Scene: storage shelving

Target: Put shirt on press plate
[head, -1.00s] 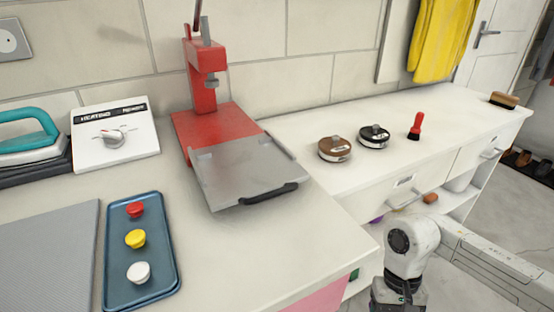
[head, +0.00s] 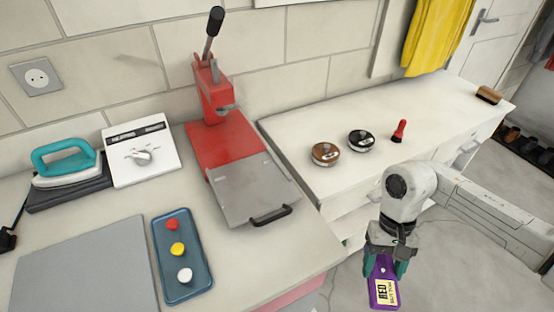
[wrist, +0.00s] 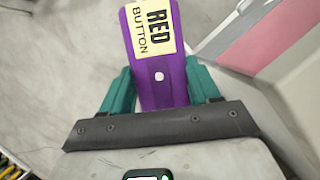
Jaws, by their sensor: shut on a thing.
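My gripper (head: 384,268) is shut on a purple tag-like object (head: 385,293) with a pale label reading RED BUTTON. In the wrist view this purple object (wrist: 161,85) sits between my two teal fingers (wrist: 160,78). It is held over the floor, right of and in front of the counter. The grey press plate (head: 250,190) with a black handle lies in front of the red press (head: 222,138) on the counter, bare and apart from my gripper. No shirt is recognisable in either view.
A blue tray (head: 198,283) holds red, yellow and white buttons. A grey mat (head: 85,270), an iron (head: 65,165) and a control box (head: 142,152) stand left. Two round tins (head: 325,154) and a red-handled brush (head: 399,131) sit on the right counter.

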